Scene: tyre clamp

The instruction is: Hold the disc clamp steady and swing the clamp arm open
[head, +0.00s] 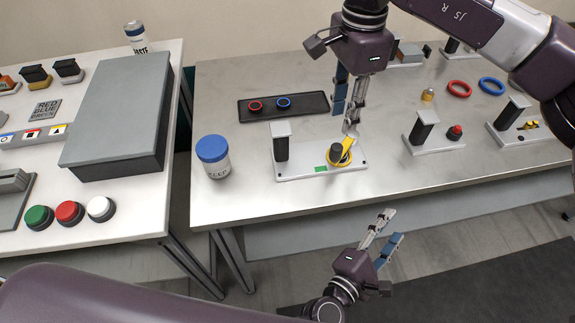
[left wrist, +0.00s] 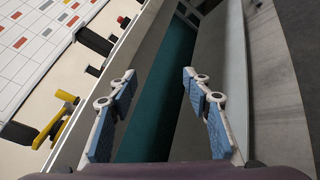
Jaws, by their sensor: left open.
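The disc clamp has a pale base plate (head: 292,170) near the front edge of the metal table, with a dark upright post (head: 281,147), a yellow part (head: 346,146) and a black knob (head: 336,153). A green mark (head: 320,169) is on the plate. My right gripper (head: 346,124) points down over the yellow part, its tips close to it; contact and finger gap are unclear. My left gripper (head: 388,226) is open and empty, in front of and below the table edge. The left wrist view shows its spread fingers (left wrist: 159,77) with nothing between them.
A blue-lidded jar (head: 213,157) stands left of the clamp. Other fixtures (head: 434,133) stand to the right. A side table (head: 107,207) carries a grey box (head: 118,112) and coloured buttons.

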